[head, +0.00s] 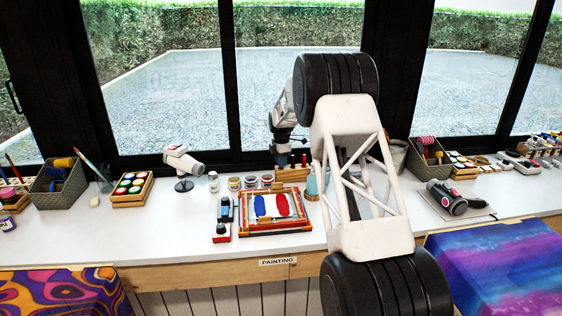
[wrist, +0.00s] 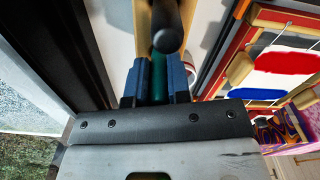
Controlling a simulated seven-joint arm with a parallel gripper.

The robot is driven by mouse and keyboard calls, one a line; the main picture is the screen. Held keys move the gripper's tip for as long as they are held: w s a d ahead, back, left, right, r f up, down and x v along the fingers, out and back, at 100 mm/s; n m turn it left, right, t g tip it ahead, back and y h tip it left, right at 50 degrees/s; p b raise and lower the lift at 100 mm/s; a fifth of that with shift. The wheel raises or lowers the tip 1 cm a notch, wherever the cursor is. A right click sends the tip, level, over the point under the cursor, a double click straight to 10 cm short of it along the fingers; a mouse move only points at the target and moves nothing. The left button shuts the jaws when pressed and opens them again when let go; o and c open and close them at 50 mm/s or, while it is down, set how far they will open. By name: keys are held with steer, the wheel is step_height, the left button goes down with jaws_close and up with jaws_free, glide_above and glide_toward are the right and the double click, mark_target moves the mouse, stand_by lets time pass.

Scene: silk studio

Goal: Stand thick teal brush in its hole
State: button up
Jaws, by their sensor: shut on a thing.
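In the wrist view my gripper (wrist: 157,72) has its two blue fingers shut on a dark teal handle, the thick teal brush (wrist: 158,66). A dark rounded knob (wrist: 168,38) stands in front of the brush and hides part of it; I cannot tell whether it belongs to another brush. The wooden brush stand (wrist: 144,18) lies beyond the fingers. In the head view the brush stand (head: 294,175) is on the table by the window, with a few handles upright in it. My arm hides much of that area, and the brush's lower end is hidden.
The framed red, white and blue painting (head: 271,208) lies in front of the stand. Paint pots (head: 250,182) stand just left of the stand. A white lamp-like device (head: 184,163) is further left. Bare table shows left of the bottles.

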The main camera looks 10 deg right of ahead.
steer(key=shift+f, duration=0.25)
stand_by(0.7)
steer(key=o, duration=0.8)
steer(key=shift+o, duration=0.2)
steer(key=shift+r, duration=3.9)
